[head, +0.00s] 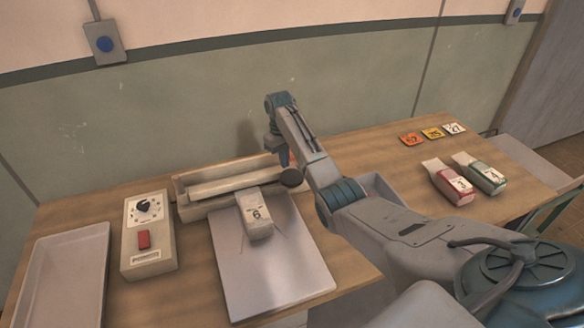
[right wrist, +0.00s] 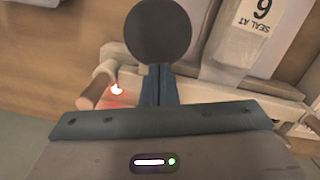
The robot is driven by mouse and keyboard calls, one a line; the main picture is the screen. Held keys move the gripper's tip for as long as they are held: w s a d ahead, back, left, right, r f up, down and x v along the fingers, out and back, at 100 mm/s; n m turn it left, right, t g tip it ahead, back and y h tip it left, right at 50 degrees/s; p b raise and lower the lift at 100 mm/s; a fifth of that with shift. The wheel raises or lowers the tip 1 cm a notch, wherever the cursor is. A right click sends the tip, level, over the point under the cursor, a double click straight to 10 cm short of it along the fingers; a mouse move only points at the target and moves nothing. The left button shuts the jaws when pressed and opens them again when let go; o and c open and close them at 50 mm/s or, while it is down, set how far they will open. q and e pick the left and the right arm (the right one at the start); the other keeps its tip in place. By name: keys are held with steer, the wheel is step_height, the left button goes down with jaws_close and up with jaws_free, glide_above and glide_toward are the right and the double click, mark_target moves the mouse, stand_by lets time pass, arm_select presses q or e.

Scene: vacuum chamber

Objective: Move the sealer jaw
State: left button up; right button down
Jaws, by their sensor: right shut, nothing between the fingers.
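The sealer (head: 186,208) stands on the table against the wall, its long pale jaw bar (head: 236,180) lying across it. A dark round knob (head: 291,178) is at the bar's right end; it shows large in the right wrist view (right wrist: 158,30). A pale bag labelled 6 (head: 257,220) lies in front, its far end at the sealer; its label in the wrist view (right wrist: 262,14) also reads "SEAL AT". My right gripper (right wrist: 158,72) is shut and empty, its fingertips close to the knob; contact is unclear. My left gripper is out of view.
A grey plate (head: 270,275) lies under the bag. A control box (head: 148,262) with dial and red switch stands left, beside a white tray (head: 62,275). Red (head: 452,187) and green (head: 482,176) packs and several number cards (head: 432,133) lie right. A red glow (right wrist: 116,90) shows by the sealer's end.

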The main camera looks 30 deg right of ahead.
step_height(320, 180, up, 10)
steer(key=w+p, duration=0.1)
steer(key=shift+w+f+p, duration=0.15)
steer(key=shift+p, duration=0.2)
steer(key=shift+w+a+f, duration=0.1)
steer(key=shift+w, duration=0.05)
